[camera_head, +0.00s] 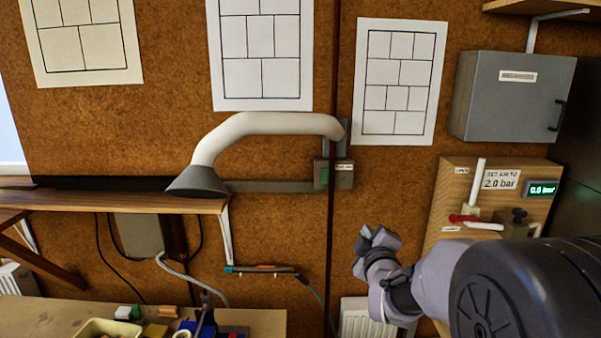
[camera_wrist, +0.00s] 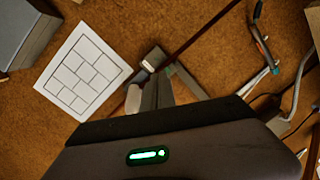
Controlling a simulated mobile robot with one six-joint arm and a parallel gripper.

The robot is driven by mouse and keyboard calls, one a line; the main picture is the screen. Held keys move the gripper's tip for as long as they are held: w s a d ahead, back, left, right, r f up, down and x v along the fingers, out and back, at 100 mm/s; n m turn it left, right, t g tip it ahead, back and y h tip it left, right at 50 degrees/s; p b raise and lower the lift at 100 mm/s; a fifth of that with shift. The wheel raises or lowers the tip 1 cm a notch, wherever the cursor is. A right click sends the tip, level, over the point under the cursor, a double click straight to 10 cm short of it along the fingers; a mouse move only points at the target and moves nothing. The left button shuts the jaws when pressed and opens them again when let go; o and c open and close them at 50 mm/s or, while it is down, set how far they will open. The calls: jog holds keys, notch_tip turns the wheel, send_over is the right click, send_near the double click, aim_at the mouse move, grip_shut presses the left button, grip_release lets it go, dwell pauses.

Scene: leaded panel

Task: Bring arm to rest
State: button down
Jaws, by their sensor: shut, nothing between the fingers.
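My arm reaches in from the lower right of the head view, and my gripper (camera_head: 367,235) is at its far end, in front of the brown wall. The gripper is shut with nothing held. In the wrist view the shut fingers (camera_wrist: 150,92) point toward the wall, near a white paper sheet with a drawn grid (camera_wrist: 82,68). The gripper looks clear of the wall, though the exact gap cannot be told.
A wooden panel with valves and a green display (camera_head: 490,200) is right of my gripper, below a grey cabinet (camera_head: 512,97). A white extraction duct (camera_head: 262,124) hangs left above a shelf. A bench with several small items (camera_head: 255,322) is lower left. A white radiator (camera_head: 357,318) sits below.

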jog(key=s+a+f+m+g+y+b, duration=0.1)
jog(key=s+f+m+b, duration=0.4)
jog(key=s, duration=0.8)
jog(key=s+a+f+m+g+y+b, duration=0.1)
jog(key=s+a+f+m+g+b, duration=0.1)
jog(key=s+f+m+g+b, duration=0.3)
jog(key=s+a+f+m+g+b, duration=0.2)
jog(key=s+f+b, duration=0.7)
jog(key=s, duration=1.3)
notch_tip(320, 180, down, 6)
jog(key=m+g, duration=0.2)
jog(key=m, duration=0.1)
jog(key=shift+a+r+m+y, duration=0.2)
jog(key=shift+a+m+y, duration=0.1)
jog(key=shift+m+y, duration=0.1)
